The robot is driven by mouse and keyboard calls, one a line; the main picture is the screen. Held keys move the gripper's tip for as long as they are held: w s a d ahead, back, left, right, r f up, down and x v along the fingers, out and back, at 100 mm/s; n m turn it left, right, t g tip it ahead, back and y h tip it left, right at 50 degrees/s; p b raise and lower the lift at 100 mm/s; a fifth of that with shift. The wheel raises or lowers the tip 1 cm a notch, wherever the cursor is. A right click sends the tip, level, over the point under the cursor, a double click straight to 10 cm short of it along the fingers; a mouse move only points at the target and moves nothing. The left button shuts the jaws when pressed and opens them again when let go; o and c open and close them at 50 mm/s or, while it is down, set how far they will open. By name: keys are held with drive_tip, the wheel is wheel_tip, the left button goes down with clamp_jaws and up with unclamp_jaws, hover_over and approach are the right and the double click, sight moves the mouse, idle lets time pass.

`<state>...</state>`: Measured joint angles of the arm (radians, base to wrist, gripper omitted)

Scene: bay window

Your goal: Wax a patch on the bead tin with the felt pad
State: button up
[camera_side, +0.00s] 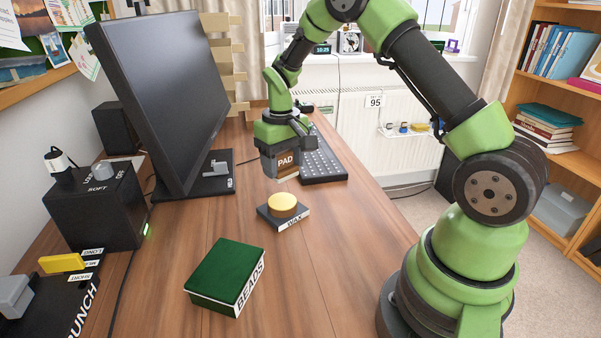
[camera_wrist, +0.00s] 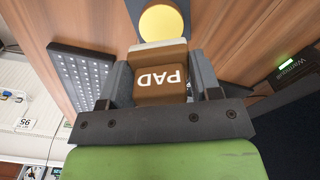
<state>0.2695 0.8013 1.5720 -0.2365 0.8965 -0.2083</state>
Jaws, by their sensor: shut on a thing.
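My gripper (camera_side: 284,150) is shut on the felt pad (camera_side: 286,163), a brown block lettered PAD with a pale felt underside. The pad is in the air, just above and behind the wax in the side view. In the wrist view the pad (camera_wrist: 160,78) sits between my fingers. The yellow round wax (camera_side: 282,204) rests on a dark base marked WAX (camera_side: 291,222); the wax also shows beyond the pad in the wrist view (camera_wrist: 161,20). The bead tin (camera_side: 226,272), green-lidded with BEADS on its pale side, lies closed on the desk, nearer the side camera.
A keyboard (camera_side: 320,160) lies behind the pad. A punch (camera_side: 50,295) is at the front left. The desk (camera_side: 335,250) right of the tin is clear.

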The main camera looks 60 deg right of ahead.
sight(282, 201)
drive_tip(key=shift+w+f, duration=0.15)
drive_tip(key=shift+w, duration=0.15)
drive_tip(key=shift+d+f, duration=0.1)
drive_tip(key=shift+f, duration=2.7)
drive_tip(key=shift+f, duration=0.55)
drive_tip(key=shift+r, duration=3.55)
